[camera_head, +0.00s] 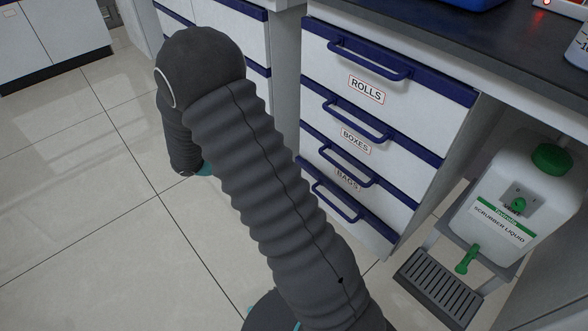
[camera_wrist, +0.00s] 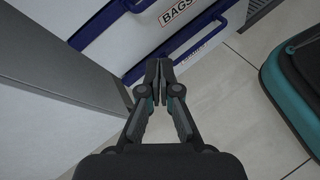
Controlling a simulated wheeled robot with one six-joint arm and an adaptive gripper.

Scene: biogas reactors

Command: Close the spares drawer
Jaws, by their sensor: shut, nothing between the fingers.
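No label reading spares can be read in either view. In the head view my gripper is hidden behind my arm.
Drawers labelled ROLLS (camera_head: 420,105), BOXES (camera_head: 395,158) and BAGS (camera_head: 385,197) are stacked above, under a dark worktop (camera_head: 450,40). A white scrubber liquid canister (camera_head: 520,195) stands to the right, near a grey grate (camera_head: 438,287). Tiled floor (camera_head: 90,230) is clear on the left.

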